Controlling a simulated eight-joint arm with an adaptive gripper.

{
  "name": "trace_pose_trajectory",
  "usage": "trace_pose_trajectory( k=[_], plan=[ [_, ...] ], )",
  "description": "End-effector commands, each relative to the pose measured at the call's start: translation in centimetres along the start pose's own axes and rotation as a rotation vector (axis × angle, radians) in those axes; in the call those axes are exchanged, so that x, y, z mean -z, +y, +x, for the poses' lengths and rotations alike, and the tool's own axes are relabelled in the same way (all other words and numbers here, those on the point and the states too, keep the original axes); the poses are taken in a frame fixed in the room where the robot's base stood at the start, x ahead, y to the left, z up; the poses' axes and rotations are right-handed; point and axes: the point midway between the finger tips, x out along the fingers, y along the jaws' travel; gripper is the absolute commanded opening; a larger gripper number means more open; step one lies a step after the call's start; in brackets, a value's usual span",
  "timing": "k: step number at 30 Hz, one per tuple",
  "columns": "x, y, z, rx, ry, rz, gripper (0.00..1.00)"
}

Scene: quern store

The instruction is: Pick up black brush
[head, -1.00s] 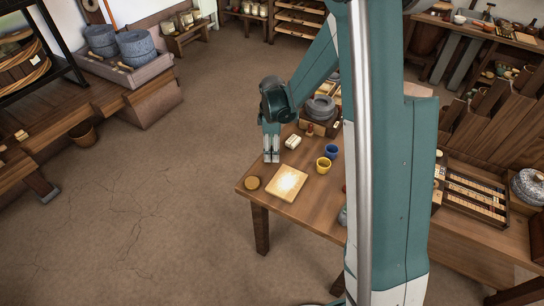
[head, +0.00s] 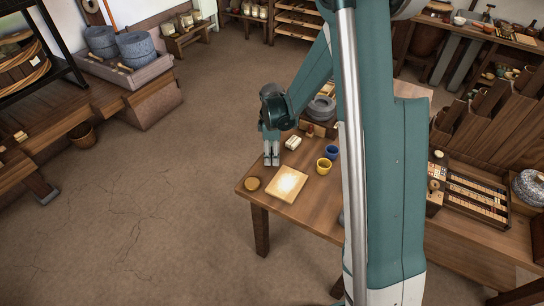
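I cannot make out a black brush in the head view; it may be hidden behind my arm or too small to tell. My gripper (head: 271,160) points down at the left edge of the wooden table (head: 240,187), beyond the pale board. Its two fingers look close together, but the view is too small to show whether they are open or shut. I see nothing clearly held between them.
My arm hides the table's right part.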

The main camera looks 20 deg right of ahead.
Motion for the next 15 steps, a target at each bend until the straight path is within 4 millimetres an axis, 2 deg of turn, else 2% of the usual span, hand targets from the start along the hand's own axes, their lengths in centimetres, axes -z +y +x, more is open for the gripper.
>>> trace_pose_trajectory(
  k=[1,3,15],
  plan=[
    [0.0,0.0,0.0,0.0,0.0,0.0,0.33],
    [0.0,0.0,0.0,0.0,0.0,0.0,0.24],
    [0.0,-0.01,-0.09,0.0,0.0,0.0,0.23]
  ],
)
